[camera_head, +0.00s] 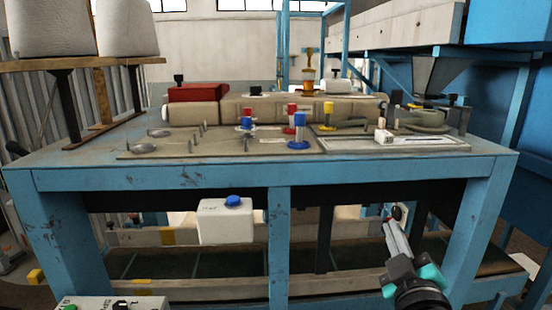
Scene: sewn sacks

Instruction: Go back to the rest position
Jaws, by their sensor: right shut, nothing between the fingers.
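My right gripper (398,228) shows at the lower right, in front of the blue workbench (160,178) and below its top. Its fingers are together, and I see nothing held between them. My right wrist, dark with teal parts, is below it at the bottom edge. My left gripper is not in the picture.
The bench top carries a sewing machine (240,108), a red box (196,92) and several coloured knobs. A white canister (226,220) with a blue cap is at the bench front. White cones (128,28) stand on a wooden rack at left. A control box (95,304) is at lower left.

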